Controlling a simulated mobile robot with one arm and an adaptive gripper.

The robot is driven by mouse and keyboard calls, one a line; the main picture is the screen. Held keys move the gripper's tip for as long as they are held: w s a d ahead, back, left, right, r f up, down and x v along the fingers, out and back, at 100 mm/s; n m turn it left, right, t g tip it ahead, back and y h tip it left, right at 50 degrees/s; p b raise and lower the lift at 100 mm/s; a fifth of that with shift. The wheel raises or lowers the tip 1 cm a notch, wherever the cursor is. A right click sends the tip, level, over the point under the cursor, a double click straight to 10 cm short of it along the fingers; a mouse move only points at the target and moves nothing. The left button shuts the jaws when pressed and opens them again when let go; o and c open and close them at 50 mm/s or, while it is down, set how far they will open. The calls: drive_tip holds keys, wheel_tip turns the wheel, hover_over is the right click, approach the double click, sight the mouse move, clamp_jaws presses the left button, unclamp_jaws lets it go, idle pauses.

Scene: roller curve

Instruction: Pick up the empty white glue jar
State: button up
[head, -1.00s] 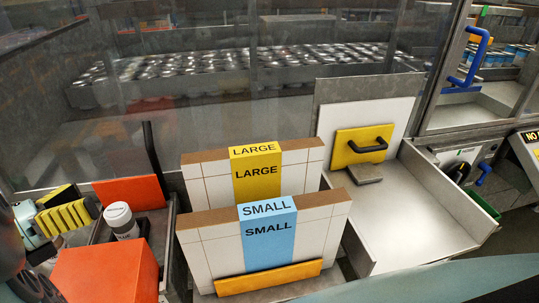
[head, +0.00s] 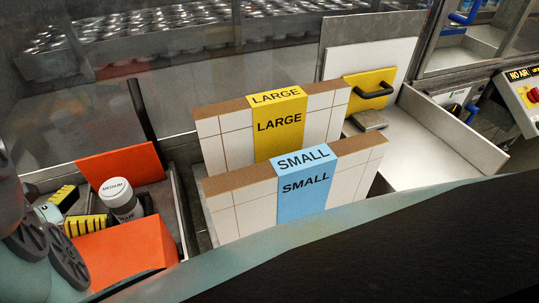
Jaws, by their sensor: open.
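A jar (head: 121,201) with a white lid stands upright at the left of the head view. Its lid lettering seems to read MEDIUM, and its body has partly legible dark lettering. It stands in a dark bin (head: 183,215) between two orange panels; the front one hides its base. I cannot tell whether it is empty. My gripper (head: 76,211) is open, its two yellow, black-striped fingers just left of the jar. The nearer finger seems close to the jar; contact cannot be told. Nothing shows between the fingers.
The back orange panel (head: 120,165) and front orange panel (head: 125,250) flank the jar. A dark post (head: 140,125) rises behind. Boxes marked LARGE (head: 278,122) and SMALL (head: 304,180) stand to the right. A pale tray (head: 425,145) farther right has clear room.

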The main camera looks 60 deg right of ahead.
sight(120, 191)
drive_tip(key=x, duration=0.2)
drive_tip(key=p+x, duration=0.1)
drive_tip(key=x, duration=0.1)
drive_tip(key=p+x, duration=0.1)
drive_tip(key=x, duration=0.1)
drive_tip(key=shift+d+r, duration=0.25)
drive_tip(key=shift+r, duration=0.05)
drive_tip(key=shift+d+f+p, duration=0.3)
drive_tip(key=shift+d+f, duration=0.1)
drive_tip(key=shift+c, duration=0.2)
drive_tip(key=c, duration=1.2)
